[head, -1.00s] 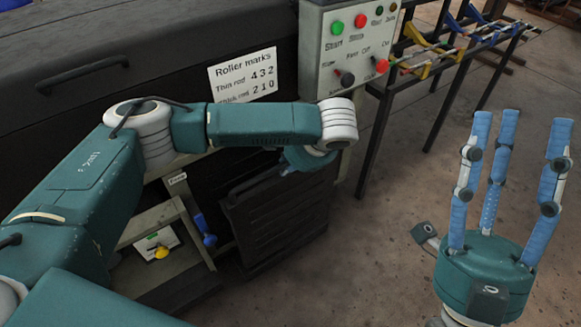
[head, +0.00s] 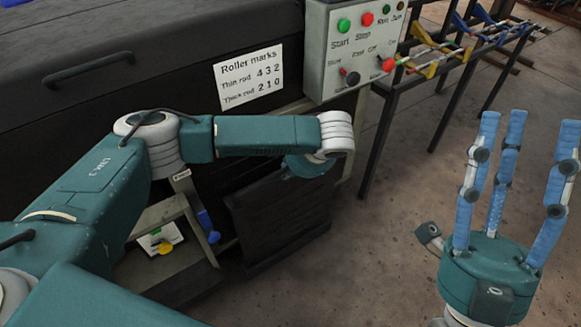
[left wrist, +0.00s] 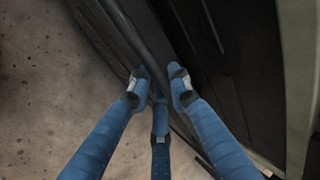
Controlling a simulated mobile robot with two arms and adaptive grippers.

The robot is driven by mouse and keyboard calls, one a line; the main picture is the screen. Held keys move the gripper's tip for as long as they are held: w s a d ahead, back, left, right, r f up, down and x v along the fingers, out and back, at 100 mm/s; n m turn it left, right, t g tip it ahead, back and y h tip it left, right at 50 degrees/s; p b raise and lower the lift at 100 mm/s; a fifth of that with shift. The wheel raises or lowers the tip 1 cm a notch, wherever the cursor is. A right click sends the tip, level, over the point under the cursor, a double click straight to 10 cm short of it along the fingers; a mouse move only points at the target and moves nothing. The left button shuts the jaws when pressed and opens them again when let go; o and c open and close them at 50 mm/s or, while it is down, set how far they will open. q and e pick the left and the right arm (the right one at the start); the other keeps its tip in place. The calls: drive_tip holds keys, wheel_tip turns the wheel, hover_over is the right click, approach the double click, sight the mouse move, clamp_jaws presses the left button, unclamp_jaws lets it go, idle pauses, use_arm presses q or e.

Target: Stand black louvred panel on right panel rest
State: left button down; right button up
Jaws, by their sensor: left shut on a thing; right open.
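The black louvred panel (head: 285,222) is upright but slanted in the head view, in front of the dark machine and below my left forearm. My left gripper (head: 308,168) is at the panel's top, mostly hidden by its own wrist. In the left wrist view, the blue fingers (left wrist: 160,88) are shut at a dark bar along the panel's edge (left wrist: 105,32). Whether the panel's foot touches anything is unclear. My right gripper (head: 515,165) is open and empty, fingers up, over the floor at right. I cannot make out the right panel rest with certainty.
A control box (head: 355,50) with buttons and knobs is above and behind the panel. A grey shelf frame (head: 190,215) with blue and yellow knobs stands close left of the panel. A rod rack (head: 450,60) stands at back right. The floor (head: 375,245) between panel and right gripper is clear.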

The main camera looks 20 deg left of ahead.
use_arm(q)
drive_tip(key=shift+w+f, duration=0.15)
drive_tip(key=shift+f, duration=0.1)
idle(0.8)
drive_tip(key=c, duration=1.5)
unclamp_jaws()
